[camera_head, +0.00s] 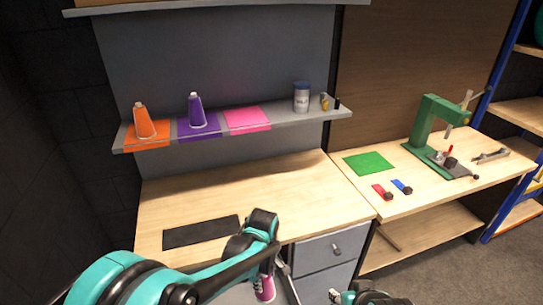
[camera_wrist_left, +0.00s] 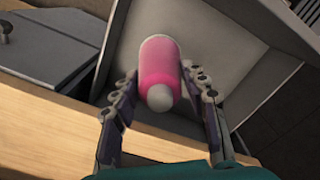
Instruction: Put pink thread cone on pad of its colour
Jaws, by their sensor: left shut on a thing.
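The pink thread cone (camera_head: 265,288) is low in the head view, in front of the desk, partly hidden by my left arm. In the left wrist view the pink cone (camera_wrist_left: 160,65) sits between the two fingers, its pale tip toward the camera. My left gripper (camera_wrist_left: 160,78) is shut on it; it also shows in the head view (camera_head: 270,271). The pink pad (camera_head: 247,119) lies bare on the wall shelf, right of the purple pad. My right gripper (camera_head: 362,296) is only partly in view at the bottom edge; its fingers cannot be made out.
An orange cone (camera_head: 144,123) and a purple cone (camera_head: 196,110) stand on like-coloured pads on the shelf (camera_head: 290,112). A blue-lidded jar (camera_head: 301,98) stands further right. A grey open drawer (camera_wrist_left: 215,55) lies behind the held cone. The desktop (camera_head: 290,195) is mostly clear.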

